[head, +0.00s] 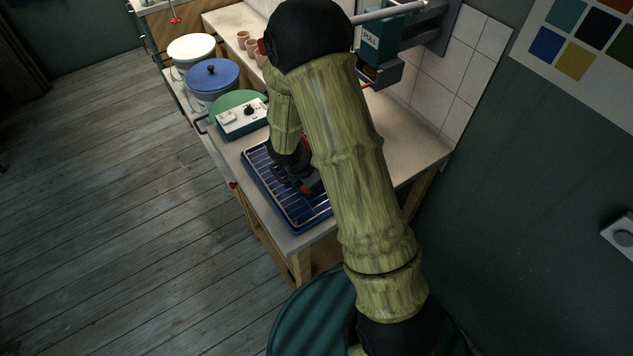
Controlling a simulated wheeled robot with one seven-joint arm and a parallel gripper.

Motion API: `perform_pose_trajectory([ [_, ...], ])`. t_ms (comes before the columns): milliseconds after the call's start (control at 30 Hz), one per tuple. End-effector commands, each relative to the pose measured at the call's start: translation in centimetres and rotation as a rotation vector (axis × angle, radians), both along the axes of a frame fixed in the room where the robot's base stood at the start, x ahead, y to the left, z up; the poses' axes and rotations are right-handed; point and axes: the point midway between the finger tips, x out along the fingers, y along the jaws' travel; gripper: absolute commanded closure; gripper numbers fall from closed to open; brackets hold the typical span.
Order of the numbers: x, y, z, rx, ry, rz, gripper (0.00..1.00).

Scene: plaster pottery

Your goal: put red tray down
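My gripper (306,187) points down over a blue tray with a wire rack (269,181) on the near end of the counter. My forearm hides part of the gripper and the right side of this tray. Small red patches show at the gripper; I cannot tell whether they are gripper parts or a held thing. No red tray can be made out. Whether the fingers touch the rack, and whether they are open or shut, is not clear.
On the counter (408,153) stand a green round device with a white control panel (240,116), a blue-lidded pot (211,75), a white-lidded pot (190,47) and small clay cups (244,39). A wall-mounted device marked PULL (371,41) is close to my arm. The left floor is clear.

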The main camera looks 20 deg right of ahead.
Motion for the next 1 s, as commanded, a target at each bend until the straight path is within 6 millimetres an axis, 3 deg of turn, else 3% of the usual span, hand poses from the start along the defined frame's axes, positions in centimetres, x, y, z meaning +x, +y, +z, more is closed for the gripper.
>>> perform_pose_trajectory([
  [367, 0.1, 0.0, -0.5, 0.001, -0.002, 0.0, 1.0],
  [500, 0.0, 0.0, -0.4, 0.0, -0.001, 0.0, 0.74],
  [833, 0.0, 0.0, -0.3, 0.0, -0.001, 0.0, 0.74],
  [1000, 0.0, 0.4, 1.0, 0.002, -0.005, -0.001, 0.74],
])
